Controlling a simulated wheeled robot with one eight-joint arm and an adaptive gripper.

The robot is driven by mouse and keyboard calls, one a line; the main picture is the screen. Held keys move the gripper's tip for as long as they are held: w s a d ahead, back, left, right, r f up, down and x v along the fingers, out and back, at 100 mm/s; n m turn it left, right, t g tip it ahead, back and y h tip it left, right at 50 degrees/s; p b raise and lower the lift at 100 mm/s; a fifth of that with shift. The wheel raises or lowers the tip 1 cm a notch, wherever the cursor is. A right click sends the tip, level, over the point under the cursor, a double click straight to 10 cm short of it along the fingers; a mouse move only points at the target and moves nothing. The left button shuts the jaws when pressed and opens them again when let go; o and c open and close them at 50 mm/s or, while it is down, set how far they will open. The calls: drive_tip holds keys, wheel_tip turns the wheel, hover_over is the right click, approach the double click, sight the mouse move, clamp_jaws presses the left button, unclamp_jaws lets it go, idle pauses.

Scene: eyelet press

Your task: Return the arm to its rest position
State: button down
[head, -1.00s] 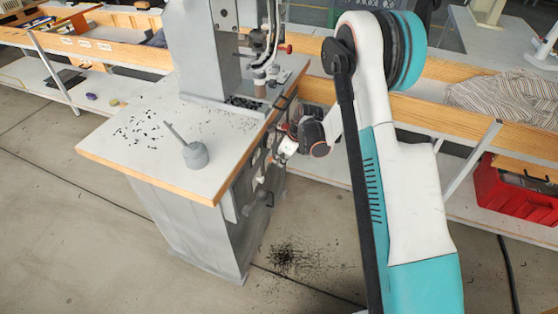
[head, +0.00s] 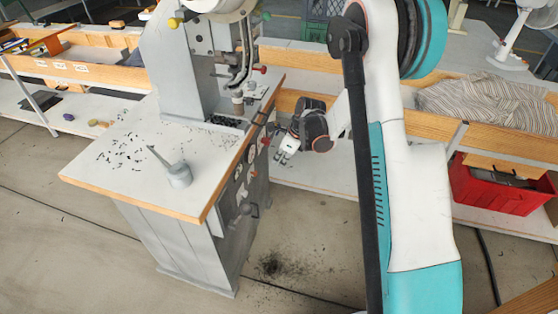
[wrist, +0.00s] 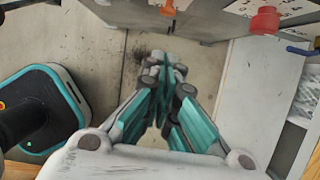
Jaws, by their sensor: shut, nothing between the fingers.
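My gripper (head: 284,150) is beside the right side of the eyelet press table (head: 85,170), apart from it, with the floor beyond. In the wrist view my gripper (wrist: 166,78) has its teal and grey fingers closed together, with nothing between them. The eyelet press (head: 178,75) stands on the table, its column and head upright. My white and teal arm crosses the right half of the head view and hides part of the benches behind it.
A grey oil can (head: 180,176) and scattered black bits lie on the tabletop. A red crate (head: 495,190) and striped cloth (head: 490,100) are at the right. A red knob (wrist: 265,20) shows near my gripper in the wrist view.

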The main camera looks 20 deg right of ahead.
drive_tip(key=s+a+r+n+t+h, duration=0.1)
drive_tip(key=s+a+r+n, duration=0.1)
drive_tip(key=s+r+n, duration=0.6)
drive_tip(key=s+a+r+n+t+h, duration=0.1)
drive_tip(key=s+r+n, duration=0.25)
drive_tip(key=r, duration=0.95)
drive_tip(key=s+r+n+t, duration=0.1)
drive_tip(key=s+r+n, duration=0.1)
drive_tip(key=s+n, duration=0.5)
drive_tip(key=s+a+r+n+t+h, duration=0.1)
drive_tip(key=s+r+n, duration=0.2)
drive_tip(key=s+n, duration=0.4)
drive_tip(key=s, duration=0.6)
drive_tip(key=shift+a+r, duration=0.2)
